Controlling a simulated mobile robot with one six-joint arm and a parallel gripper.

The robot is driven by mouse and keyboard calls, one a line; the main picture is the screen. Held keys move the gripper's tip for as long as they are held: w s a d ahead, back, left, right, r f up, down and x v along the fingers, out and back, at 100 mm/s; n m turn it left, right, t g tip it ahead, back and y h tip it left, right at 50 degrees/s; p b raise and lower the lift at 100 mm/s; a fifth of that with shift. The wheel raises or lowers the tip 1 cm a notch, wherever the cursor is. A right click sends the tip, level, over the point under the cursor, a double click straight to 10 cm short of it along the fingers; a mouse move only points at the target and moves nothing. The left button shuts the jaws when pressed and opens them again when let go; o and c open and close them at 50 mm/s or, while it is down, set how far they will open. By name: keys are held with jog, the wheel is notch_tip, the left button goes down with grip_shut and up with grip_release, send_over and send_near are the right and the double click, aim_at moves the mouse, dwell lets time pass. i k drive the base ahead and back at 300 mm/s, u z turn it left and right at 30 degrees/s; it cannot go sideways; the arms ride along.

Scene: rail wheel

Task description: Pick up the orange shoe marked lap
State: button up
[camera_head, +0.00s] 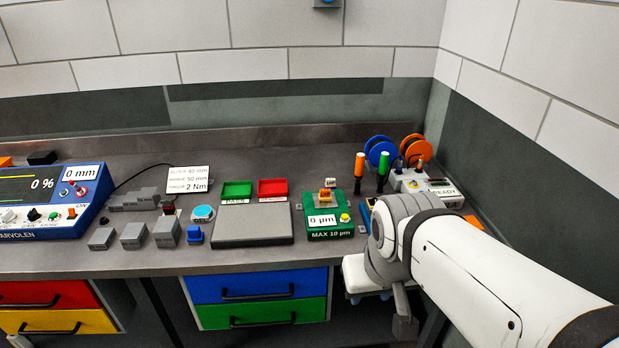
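An orange piece (475,222) shows at the right end of the bench, partly behind my arm. Another orange piece (5,161) is cut off at the far left edge. My gripper's fingers cannot be made out.
A grey plate (252,237) lies before a green tray (236,190) and a red tray (273,189). Grey blocks (133,235) and a blue console (50,205) stand left. Two upright-handled tools and blue and orange discs (418,151) stand back right. Drawers are below.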

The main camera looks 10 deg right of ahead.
aim_at(324, 195)
jog(key=i, duration=0.9)
